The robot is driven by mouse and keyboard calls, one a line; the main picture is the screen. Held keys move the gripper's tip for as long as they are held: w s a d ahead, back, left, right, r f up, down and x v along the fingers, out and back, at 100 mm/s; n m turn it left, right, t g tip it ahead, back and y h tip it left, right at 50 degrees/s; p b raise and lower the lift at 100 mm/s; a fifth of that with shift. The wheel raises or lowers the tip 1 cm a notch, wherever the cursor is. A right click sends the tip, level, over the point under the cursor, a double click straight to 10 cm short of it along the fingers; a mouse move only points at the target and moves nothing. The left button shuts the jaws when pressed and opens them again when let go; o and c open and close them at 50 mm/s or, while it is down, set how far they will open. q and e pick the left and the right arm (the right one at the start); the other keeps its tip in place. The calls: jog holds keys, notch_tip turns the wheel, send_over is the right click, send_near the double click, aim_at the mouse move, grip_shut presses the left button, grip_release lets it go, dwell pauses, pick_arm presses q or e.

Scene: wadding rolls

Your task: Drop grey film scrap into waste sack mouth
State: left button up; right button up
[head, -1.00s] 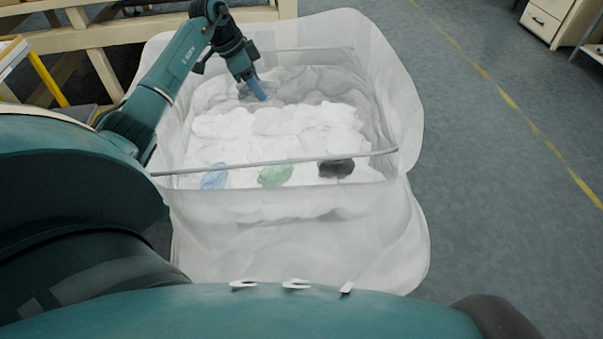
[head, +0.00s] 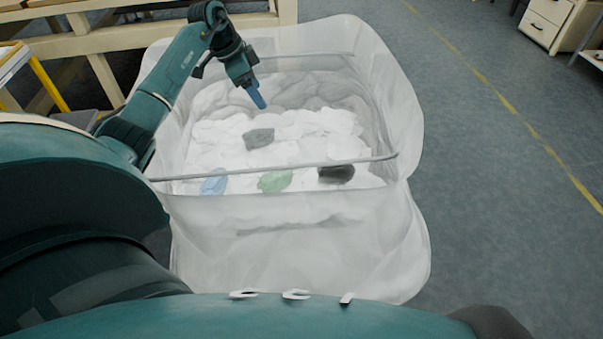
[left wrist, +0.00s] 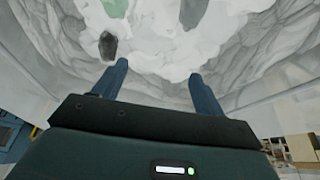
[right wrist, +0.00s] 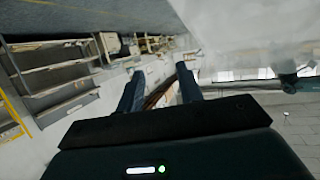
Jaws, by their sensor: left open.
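The grey film scrap (head: 258,138) lies on the white wadding inside the waste sack, towards the middle left. It also shows in the left wrist view (left wrist: 108,45), beyond the fingers. The waste sack (head: 300,235) is large, white and translucent, with its mouth wide open. My left gripper (head: 256,92) is over the sack mouth, above and behind the scrap, and apart from it. Its fingers are spread with nothing between them in the left wrist view (left wrist: 155,85). My right gripper (right wrist: 160,85) shows only in its own wrist view, open, with nothing held between its fingers.
Inside the sack lie a blue scrap (head: 214,181), a green scrap (head: 275,181) and a dark scrap (head: 336,173). A bar (head: 290,164) crosses the sack's near side. A wooden frame (head: 130,35) stands behind left. The floor (head: 480,180) at right is clear.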

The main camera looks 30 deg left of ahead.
pick_arm(q)
jog(key=p+v, duration=0.2)
jog(key=v, duration=1)
jog(key=shift+s+r, duration=0.15)
jog(key=shift+r, duration=0.1)
pick_arm(e)
jog(key=r, duration=0.2)
jog(key=d+r, duration=0.1)
jog(key=shift+s+d+m, duration=0.1)
jog(key=shift+s+m, duration=0.15)
jog(key=shift+m, duration=0.15)
